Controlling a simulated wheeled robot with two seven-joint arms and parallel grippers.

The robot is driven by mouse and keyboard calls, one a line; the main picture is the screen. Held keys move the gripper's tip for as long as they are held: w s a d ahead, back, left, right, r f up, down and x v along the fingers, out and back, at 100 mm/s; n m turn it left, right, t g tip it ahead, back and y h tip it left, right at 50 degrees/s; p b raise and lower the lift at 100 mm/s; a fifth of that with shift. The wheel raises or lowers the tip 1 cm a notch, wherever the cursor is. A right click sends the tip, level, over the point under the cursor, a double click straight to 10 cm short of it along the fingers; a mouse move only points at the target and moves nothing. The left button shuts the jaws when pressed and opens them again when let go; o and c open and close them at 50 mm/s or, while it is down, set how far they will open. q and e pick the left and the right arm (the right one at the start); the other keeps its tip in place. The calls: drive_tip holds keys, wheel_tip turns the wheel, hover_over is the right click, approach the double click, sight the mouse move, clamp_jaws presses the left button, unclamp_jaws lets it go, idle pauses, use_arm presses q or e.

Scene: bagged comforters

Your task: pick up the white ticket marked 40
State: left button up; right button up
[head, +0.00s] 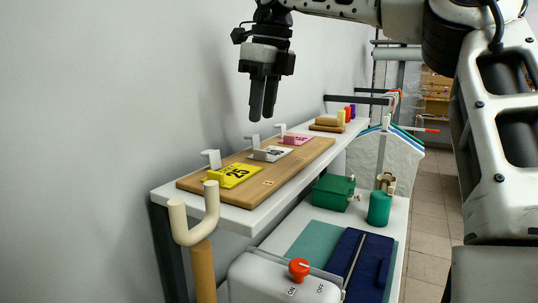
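A white ticket (271,154) with dark print, too small for me to read surely, lies on a wooden board (262,191) on the white shelf. It sits between a yellow ticket (232,175) and a pink ticket (296,139). A pale upright clip or hook stands at each ticket's left edge. My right gripper (262,116) points down in the air above the row of tickets, apart from them. Its two dark fingers look close together with nothing seen between them; the angle hides how far apart they are. My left gripper is out of view.
The grey wall runs close along the shelf's left side. A cream-coloured fork-shaped post top (194,212) rises at the shelf's near end. Lower right, a white surface holds a green box (333,192), a green cylinder (379,208) and dark blue folded cloth (362,262).

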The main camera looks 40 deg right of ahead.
sight(261, 150)
wheel_tip(261, 150, down, 3)
drive_tip(key=shift+w+r, duration=0.15)
drive_tip(key=shift+r, duration=0.05)
drive_tip(key=f, duration=0.4)
drive_tip(key=shift+w+d+f, duration=0.1)
drive_tip(key=shift+w+d, duration=0.1)
drive_tip(key=shift+d, duration=0.05)
drive_tip(key=shift+w+f, duration=0.1)
drive_tip(key=shift+f, duration=0.35)
clamp_jaws()
